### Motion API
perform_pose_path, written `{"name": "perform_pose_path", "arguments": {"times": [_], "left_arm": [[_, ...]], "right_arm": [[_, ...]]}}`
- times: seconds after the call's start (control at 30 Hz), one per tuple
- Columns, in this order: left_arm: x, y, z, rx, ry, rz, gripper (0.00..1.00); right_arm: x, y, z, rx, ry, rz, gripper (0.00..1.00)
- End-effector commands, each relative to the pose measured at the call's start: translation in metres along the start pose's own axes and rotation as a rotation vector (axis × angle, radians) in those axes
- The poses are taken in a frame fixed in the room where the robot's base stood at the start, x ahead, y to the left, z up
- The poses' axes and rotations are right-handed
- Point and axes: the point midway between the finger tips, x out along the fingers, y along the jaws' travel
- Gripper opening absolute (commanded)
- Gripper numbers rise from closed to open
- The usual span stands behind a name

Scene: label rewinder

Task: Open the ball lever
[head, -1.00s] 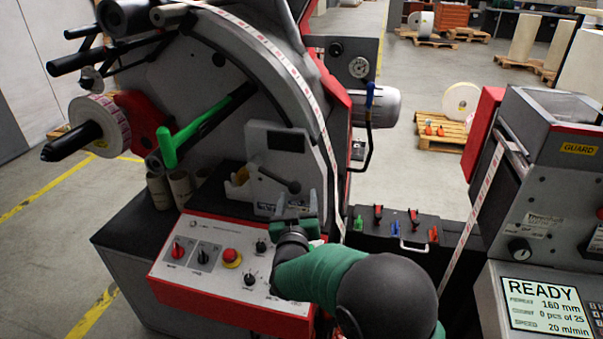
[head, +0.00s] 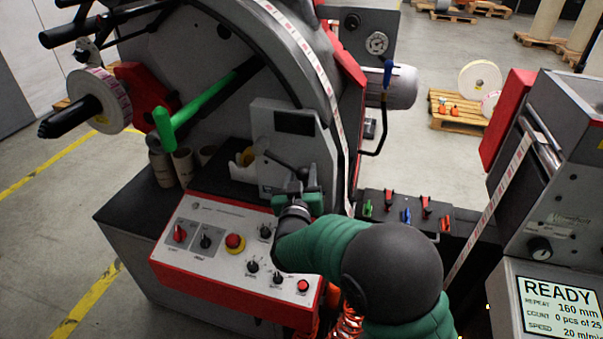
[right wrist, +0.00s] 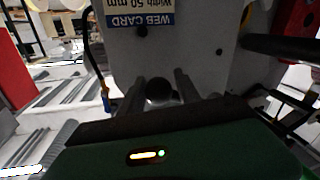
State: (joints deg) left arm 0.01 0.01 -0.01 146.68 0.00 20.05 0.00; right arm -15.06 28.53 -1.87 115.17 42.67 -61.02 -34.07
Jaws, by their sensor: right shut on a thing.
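The ball lever (head: 284,163) is a dark, thin lever on the front of the grey web card housing (head: 267,122), slanting down to the right. Its black ball (right wrist: 160,90) shows between the two fingers in the right wrist view. My right gripper (head: 297,178) is at the ball end of the lever, its fingers (right wrist: 159,88) pointing at the housing and shut on the ball. The green gripper body hides part of the housing's lower edge. My left gripper is in neither view.
Below is a control panel (head: 215,262) with knobs and a red button. A green-handled hammer-like bar (head: 205,105) crosses the left of the machine. The label web (head: 318,70) runs close to the right of the housing. Cardboard cores (head: 183,165) stand at the left.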

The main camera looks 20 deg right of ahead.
Motion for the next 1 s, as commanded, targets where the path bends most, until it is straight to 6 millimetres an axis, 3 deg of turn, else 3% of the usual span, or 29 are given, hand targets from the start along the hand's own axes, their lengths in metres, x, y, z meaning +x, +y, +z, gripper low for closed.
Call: {"name": "perform_pose_path", "arguments": {"times": [0.13, 0.47, 1.0], "left_arm": [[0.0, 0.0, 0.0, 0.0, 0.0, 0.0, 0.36], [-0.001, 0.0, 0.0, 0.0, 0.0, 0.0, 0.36], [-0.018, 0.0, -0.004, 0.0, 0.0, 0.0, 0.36]], "right_arm": [[-0.001, -0.002, -0.001, 0.002, 0.002, -0.005, 0.0], [-0.001, -0.002, -0.002, 0.003, 0.003, -0.005, 0.0], [-0.002, 0.003, -0.015, -0.056, -0.002, -0.006, 0.0]]}}
